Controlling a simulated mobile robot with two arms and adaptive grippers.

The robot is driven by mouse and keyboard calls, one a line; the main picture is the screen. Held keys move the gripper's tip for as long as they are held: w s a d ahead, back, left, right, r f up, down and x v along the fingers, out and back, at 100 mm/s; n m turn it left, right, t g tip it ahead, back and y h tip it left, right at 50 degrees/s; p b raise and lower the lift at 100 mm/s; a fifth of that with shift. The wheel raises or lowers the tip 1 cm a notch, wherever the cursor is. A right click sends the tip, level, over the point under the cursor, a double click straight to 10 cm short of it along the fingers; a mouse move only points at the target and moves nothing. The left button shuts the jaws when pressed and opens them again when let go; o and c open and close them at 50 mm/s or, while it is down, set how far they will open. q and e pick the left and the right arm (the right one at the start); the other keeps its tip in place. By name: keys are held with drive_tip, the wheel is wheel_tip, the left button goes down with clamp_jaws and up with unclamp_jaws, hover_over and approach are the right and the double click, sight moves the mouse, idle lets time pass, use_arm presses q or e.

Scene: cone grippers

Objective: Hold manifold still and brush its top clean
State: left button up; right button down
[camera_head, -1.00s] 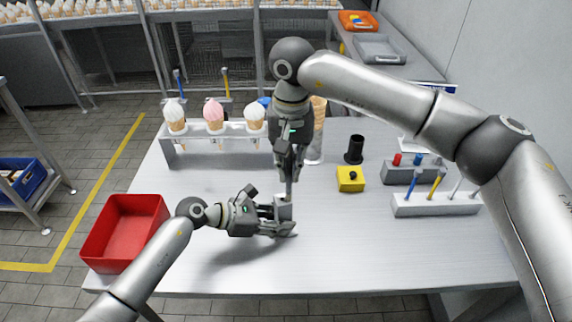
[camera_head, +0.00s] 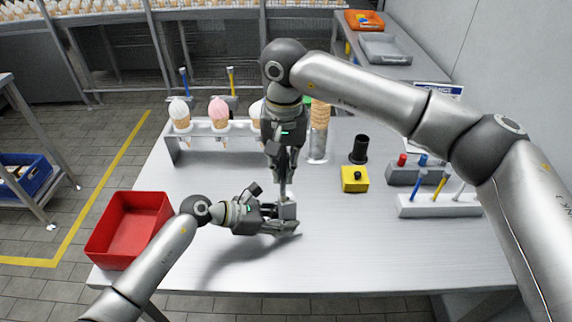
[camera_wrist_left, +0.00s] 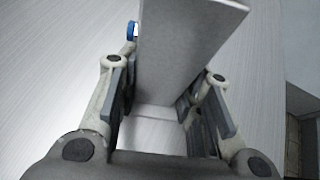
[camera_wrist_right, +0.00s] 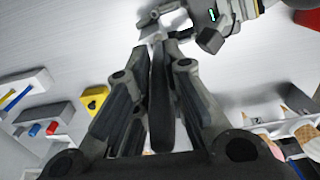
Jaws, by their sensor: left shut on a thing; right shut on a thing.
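The manifold (camera_head: 288,211) is a small grey block low over the front middle of the table. My left gripper (camera_head: 283,216) is shut on it from the left. In the left wrist view the grey block (camera_wrist_left: 182,55) sits between the fingers. My right gripper (camera_head: 283,165) points down above it, shut on a slim brush (camera_head: 283,189) that reaches down to the manifold's top. In the right wrist view the brush's dark handle (camera_wrist_right: 160,105) runs between the fingers. I cannot tell whether the bristles touch the top.
A red bin (camera_head: 128,228) is at the left edge. A cone rack (camera_head: 210,140) stands behind. A yellow block (camera_head: 354,180), a black cylinder (camera_head: 359,150) and a grey tool holder (camera_head: 438,207) are at the right. The front right of the table is clear.

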drive_tip(key=shift+w+d, duration=0.1)
drive_tip(key=shift+d, duration=0.1)
drive_tip(key=shift+w+d+f, duration=0.1)
drive_tip(key=shift+w+d, duration=0.1)
drive_tip(key=shift+d, duration=0.7)
drive_tip(key=shift+a, duration=0.15)
drive_tip(key=shift+s+a, duration=0.3)
drive_tip(key=shift+a, duration=0.65)
drive_tip(key=shift+d, duration=0.1)
drive_tip(key=shift+w+d, duration=0.15)
drive_tip(key=shift+d, duration=0.35)
drive_tip(key=shift+w+d, duration=0.15)
drive_tip(key=shift+d, duration=0.35)
drive_tip(key=shift+w+a, duration=0.25)
drive_tip(key=shift+a, duration=0.45)
drive_tip(key=shift+w+a, duration=0.2)
drive_tip(key=shift+a, duration=0.45)
